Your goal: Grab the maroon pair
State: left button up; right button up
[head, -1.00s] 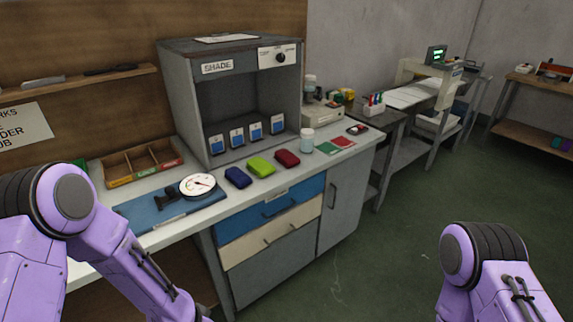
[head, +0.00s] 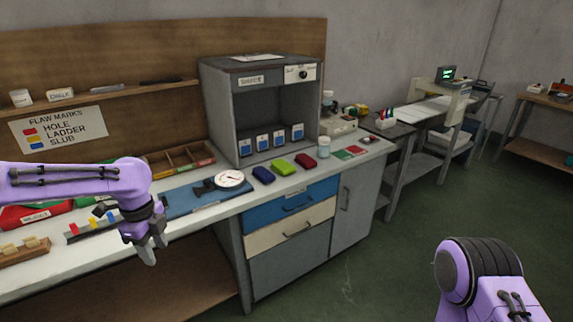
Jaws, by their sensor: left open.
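The maroon pair (head: 305,161) is a small folded dark-red bundle on the white worktop, in front of the grey shade cabinet. A green pair (head: 282,167) lies just left of it, and a navy pair (head: 263,175) lies left of that. My left gripper (head: 149,252) hangs at the front edge of the worktop, well left of the maroon pair. It is open and points down, with nothing seen between its fingers. Of my right arm only a link shows at the lower right; its gripper is out of view.
The shade cabinet (head: 214,100) rises behind. Floor in front of the drawers is clear.

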aim_at(307, 162)
jog(key=u, duration=1.45)
jog(key=i, duration=1.8)
jog(key=z, duration=3.15)
jog(key=i, duration=1)
jog(key=u, duration=0.05)
